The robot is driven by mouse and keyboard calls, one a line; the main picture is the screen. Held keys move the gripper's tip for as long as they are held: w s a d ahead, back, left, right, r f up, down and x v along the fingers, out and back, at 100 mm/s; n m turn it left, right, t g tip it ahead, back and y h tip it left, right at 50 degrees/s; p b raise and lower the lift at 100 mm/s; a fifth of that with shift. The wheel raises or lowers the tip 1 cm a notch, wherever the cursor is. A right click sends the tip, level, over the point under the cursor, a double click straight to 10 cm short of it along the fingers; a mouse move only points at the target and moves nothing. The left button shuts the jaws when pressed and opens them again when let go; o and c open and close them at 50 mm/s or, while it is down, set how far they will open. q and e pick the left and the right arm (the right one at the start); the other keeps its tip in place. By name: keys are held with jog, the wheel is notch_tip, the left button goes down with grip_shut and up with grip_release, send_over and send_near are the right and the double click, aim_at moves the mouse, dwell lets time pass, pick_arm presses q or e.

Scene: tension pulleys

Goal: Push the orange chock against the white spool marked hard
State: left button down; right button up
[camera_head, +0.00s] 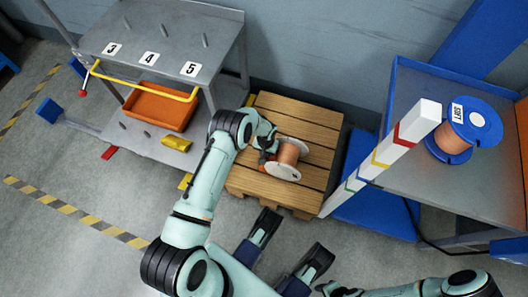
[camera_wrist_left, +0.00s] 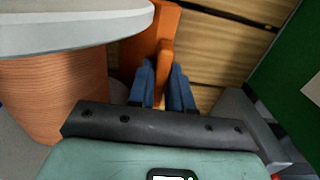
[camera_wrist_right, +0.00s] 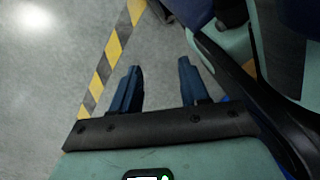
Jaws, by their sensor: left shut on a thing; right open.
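The white spool (camera_head: 289,147), wound with copper-coloured wire, lies on its side on the wooden pallet (camera_head: 302,111). A small mark on its near flange is too small to read. My left gripper (camera_head: 265,157) is low over the pallet at the spool's left side. In the left wrist view, this gripper (camera_wrist_left: 163,88) is shut on the orange chock (camera_wrist_left: 160,32), close beside the spool's pale flange (camera_wrist_left: 70,27). I cannot tell whether chock and spool touch. In the head view the chock is mostly hidden by the gripper. My right gripper (camera_wrist_right: 155,88) is open and empty above the floor.
A blue spool (camera_head: 471,123) with a SOFT label sits on the blue-edged bench at right. A striped post (camera_head: 385,152) stands between pallet and bench. A grey cart (camera_head: 160,35) with numbered pegs and an orange bin (camera_head: 158,105) stands at left.

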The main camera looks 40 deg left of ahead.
pick_arm(q)
jog(key=shift+w+d, duration=0.1)
jog(key=shift+d, duration=0.15)
jog(key=c, duration=1)
grip_release()
jog(key=shift+o, duration=0.2)
jog(key=shift+r, duration=0.15)
notch_tip(320, 180, up, 13)
jog(key=p, duration=0.4)
pick_arm(e)
jog(key=w+a+r+t, duration=0.1)
jog(key=w+r+t, duration=0.2)
jog(key=w+r, duration=0.2)
jog(key=w, duration=0.3)
jog(key=shift+n, duration=0.3)
jog(key=shift+w, duration=0.1)
